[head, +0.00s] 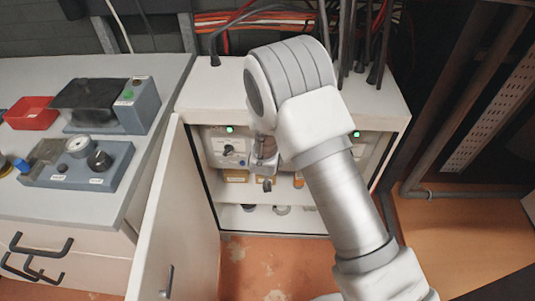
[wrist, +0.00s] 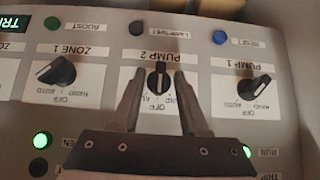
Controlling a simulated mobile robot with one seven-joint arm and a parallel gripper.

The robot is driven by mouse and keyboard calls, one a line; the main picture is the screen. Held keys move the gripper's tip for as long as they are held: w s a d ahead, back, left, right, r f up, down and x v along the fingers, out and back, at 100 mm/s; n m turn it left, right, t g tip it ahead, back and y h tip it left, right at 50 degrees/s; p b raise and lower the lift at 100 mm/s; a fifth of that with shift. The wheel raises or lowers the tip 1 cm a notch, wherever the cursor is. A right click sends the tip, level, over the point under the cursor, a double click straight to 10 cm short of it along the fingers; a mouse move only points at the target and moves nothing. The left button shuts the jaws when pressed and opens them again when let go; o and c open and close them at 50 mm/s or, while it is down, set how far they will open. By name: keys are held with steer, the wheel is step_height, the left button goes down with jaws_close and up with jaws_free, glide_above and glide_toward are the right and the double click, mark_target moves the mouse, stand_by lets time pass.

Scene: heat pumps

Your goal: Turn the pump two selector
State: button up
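The pump two selector (wrist: 158,76) is a black rotary knob under an upside-down "PUMP 2" label in the wrist view. Its grip bar stands about upright in the picture, and finer detail of its pointer is unclear. My gripper (wrist: 159,82) is open, with one finger to each side of the knob and a visible gap on both sides. The fingers partly cover the position labels around the knob. In the head view my gripper (head: 263,160) is inside the open cabinet (head: 190,108), in front of its panel, and my arm hides the selector there.
Similar knobs flank it: zone 1 (wrist: 57,72) and pump 1 (wrist: 256,87). Several buttons line the panel, including a black one (wrist: 136,28) and a blue one (wrist: 219,37). The cabinet door (head: 172,225) stands open at left, beside a workbench (head: 150,185).

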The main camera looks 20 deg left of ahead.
steer(key=p+v, duration=0.4)
steer(key=v, duration=1.3)
steer(key=shift+s+r+p, duration=0.2)
steer(key=shift+p, duration=0.1)
steer(key=d+r+m+g+y, duration=0.1)
steer(key=d+r, duration=0.4)
steer(key=r, duration=0.4)
steer(key=d+r+g+y, duration=0.1)
steer(key=d+r, duration=0.5)
steer(key=r, duration=0.3)
steer(key=s+d+r+m+g+h, duration=0.1)
steer(key=s+d+r+h, duration=0.1)
steer(key=s+d+r, duration=0.5)
steer(key=s+d+r+m+h, duration=0.1)
steer(key=s+d+r+h, duration=0.15)
steer(key=s+d, duration=0.75)
step_height(320, 180, up, 13)
steer(key=w+p, duration=0.1)
steer(key=p, duration=1.2)
steer(key=shift+w+d+p, duration=0.25)
steer(key=shift+d+p, duration=0.15)
steer(key=shift+d, duration=0.1)
